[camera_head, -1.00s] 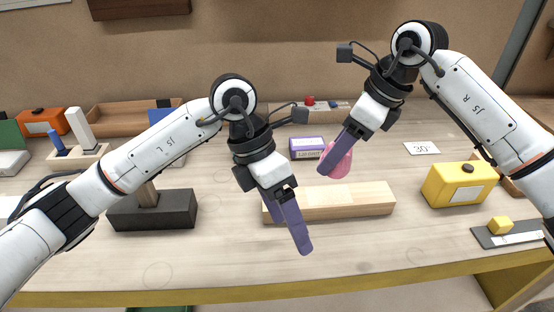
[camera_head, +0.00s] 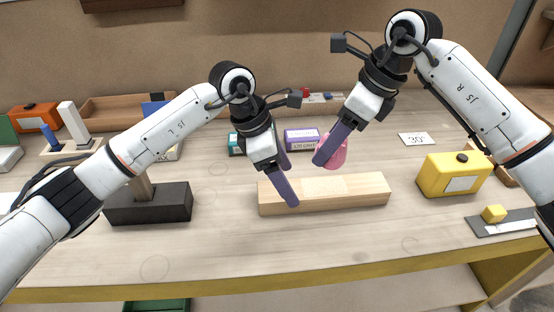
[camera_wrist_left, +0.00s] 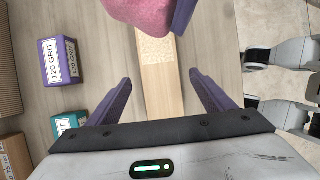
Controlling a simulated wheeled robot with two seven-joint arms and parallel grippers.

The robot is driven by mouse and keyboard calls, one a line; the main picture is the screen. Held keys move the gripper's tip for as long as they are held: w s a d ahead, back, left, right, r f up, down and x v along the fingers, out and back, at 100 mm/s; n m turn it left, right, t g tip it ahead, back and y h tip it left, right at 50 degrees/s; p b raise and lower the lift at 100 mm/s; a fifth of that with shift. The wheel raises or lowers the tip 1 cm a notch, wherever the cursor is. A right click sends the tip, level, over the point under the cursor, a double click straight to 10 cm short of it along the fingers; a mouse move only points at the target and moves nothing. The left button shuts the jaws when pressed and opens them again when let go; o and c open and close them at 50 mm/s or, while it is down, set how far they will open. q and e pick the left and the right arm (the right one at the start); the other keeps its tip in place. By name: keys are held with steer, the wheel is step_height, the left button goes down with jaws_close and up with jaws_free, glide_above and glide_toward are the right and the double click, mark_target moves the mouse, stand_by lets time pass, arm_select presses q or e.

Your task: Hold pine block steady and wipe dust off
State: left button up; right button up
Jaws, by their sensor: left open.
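The pine block (camera_head: 360,188) lies lengthwise across the bench. A pale, dusty-looking patch (camera_wrist_left: 157,48) shows on its top. My left gripper (camera_head: 286,183) is open at the block's left end; in the left wrist view its fingers (camera_wrist_left: 163,95) stand apart on either side of the block, with gaps visible. My right gripper (camera_head: 323,157) is shut on a pink cloth (camera_head: 337,156), held above or just behind the block's back edge. The cloth also shows at the top of the left wrist view (camera_wrist_left: 145,12). The right gripper's far finger is hidden.
A purple 120 grit box (camera_head: 301,138) and a teal box (camera_head: 236,145) stand behind the block. A dark block with a post (camera_head: 150,205) is at left. A yellow box (camera_head: 453,175) and a small yellow cube (camera_head: 494,214) are at right. The front bench is clear.

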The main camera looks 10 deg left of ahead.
arm_select(q)
steer(key=shift+x, duration=2.35)
steer(key=c, duration=1.5)
arm_select(e)
steer(key=shift+w+d, duration=0.2)
steer(key=shift+d, duration=0.3)
steer(key=shift+w+d, duration=0.15)
steer(key=shift+d, duration=0.35)
arm_select(q)
steer(key=shift+r, duration=0.1)
arm_select(e)
glide_above(324, 182)
steer(key=d, duration=0.2)
steer(key=shift+s+f, duration=0.15)
steer(key=shift+f, duration=1.75)
steer(key=shift+s+f, duration=0.1)
steer(key=shift+f, duration=1.75)
